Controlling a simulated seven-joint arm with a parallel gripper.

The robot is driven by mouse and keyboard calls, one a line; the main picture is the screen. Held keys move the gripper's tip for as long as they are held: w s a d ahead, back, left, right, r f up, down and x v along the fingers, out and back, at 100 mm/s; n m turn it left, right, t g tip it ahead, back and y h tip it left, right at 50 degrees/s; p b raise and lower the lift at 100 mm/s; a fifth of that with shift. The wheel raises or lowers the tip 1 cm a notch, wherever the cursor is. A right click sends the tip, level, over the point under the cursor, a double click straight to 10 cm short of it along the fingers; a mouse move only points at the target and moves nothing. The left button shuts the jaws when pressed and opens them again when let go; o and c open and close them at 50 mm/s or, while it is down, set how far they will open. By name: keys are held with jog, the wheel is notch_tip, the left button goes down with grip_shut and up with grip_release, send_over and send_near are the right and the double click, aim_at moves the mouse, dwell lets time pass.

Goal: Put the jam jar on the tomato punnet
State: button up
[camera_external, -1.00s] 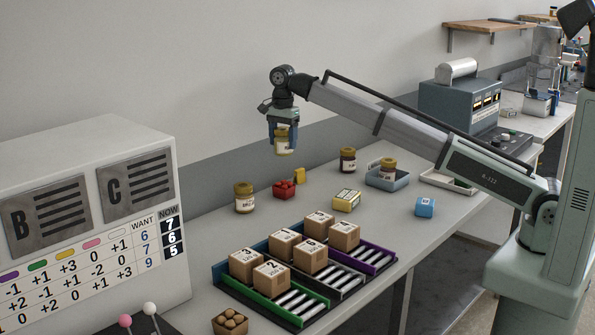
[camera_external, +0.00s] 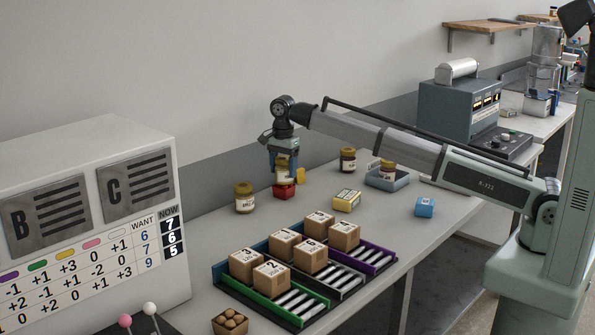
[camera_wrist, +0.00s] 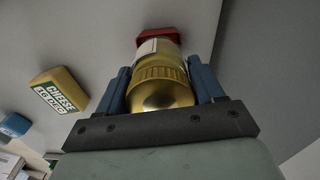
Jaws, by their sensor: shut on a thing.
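My gripper (camera_external: 284,158) is shut on a jam jar (camera_external: 283,174) with a gold lid. In the wrist view the jar (camera_wrist: 160,85) sits upright between the two blue fingers, lid toward the camera. The red tomato punnet (camera_external: 284,191) is directly under the jar. Its red edge also shows past the jar's far end in the wrist view (camera_wrist: 155,37). The jar's base is at or just above the punnet; I cannot tell whether they touch. The tomatoes are hidden by the jar and fingers.
A similar jar (camera_external: 244,198) stands left of the punnet. A yellow cheese block (camera_wrist: 58,92) lies close by. Cardboard boxes on a roller rack (camera_external: 300,270) fill the front.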

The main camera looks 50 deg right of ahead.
jog(key=shift+f, duration=0.15)
jog(key=o, duration=1.3)
notch_tip(320, 180, up, 12)
jog(key=shift+r, duration=0.1)
